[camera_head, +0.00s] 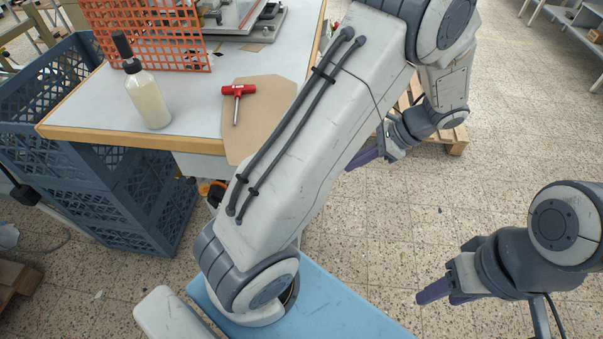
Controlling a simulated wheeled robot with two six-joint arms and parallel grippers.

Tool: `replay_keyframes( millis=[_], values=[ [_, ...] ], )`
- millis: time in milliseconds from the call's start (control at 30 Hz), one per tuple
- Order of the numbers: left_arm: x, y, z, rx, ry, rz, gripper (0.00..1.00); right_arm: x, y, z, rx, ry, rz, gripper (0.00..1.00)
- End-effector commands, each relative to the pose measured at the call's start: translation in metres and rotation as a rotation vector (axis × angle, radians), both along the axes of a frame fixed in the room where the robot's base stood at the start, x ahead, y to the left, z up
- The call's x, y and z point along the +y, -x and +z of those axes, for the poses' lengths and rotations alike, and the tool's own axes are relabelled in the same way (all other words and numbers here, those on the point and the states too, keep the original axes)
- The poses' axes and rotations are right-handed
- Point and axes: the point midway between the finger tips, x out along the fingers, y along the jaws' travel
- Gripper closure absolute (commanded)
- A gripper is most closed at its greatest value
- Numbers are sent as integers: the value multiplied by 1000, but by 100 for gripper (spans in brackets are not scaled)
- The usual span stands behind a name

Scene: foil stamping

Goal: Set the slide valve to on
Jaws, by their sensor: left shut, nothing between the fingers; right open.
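I cannot make out the slide valve in the head view; my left arm covers a large part of the table and the space beyond it. My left gripper (362,158) is shut and empty, with purple fingers, over the tiled floor to the right of the table. My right gripper (436,296) is open and empty, low at the right over the bare floor. Neither gripper touches anything.
The table (85,107) holds a bottle (149,103), a red T-handled tool (237,92) on a brown board (262,108), and an orange mesh (150,32). Blue crates (125,205) stand at left. A wooden pallet (457,139) lies behind my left gripper.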

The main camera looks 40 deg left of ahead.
Motion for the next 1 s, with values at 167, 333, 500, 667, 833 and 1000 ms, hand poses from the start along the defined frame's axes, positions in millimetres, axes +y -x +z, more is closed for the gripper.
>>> replay_keyframes(
  millis=[167,333,500,667,833,1000],
  values=[
    [41,-17,-38,104,-71,-32,100,0,0,-13,0,0,0,50],
    [55,-18,-49,132,-88,-43,100,0,0,-13,0,0,0,50],
    [70,-7,-66,135,-88,-42,100,0,0,-13,0,0,0,50],
    [91,6,-90,134,-88,-40,100,0,0,-13,0,0,0,50],
    [112,19,-115,133,-86,-42,100,0,0,-14,0,0,0,50],
    [134,32,-113,129,-86,-42,100,0,0,-10,0,0,0,50]
  ],
)
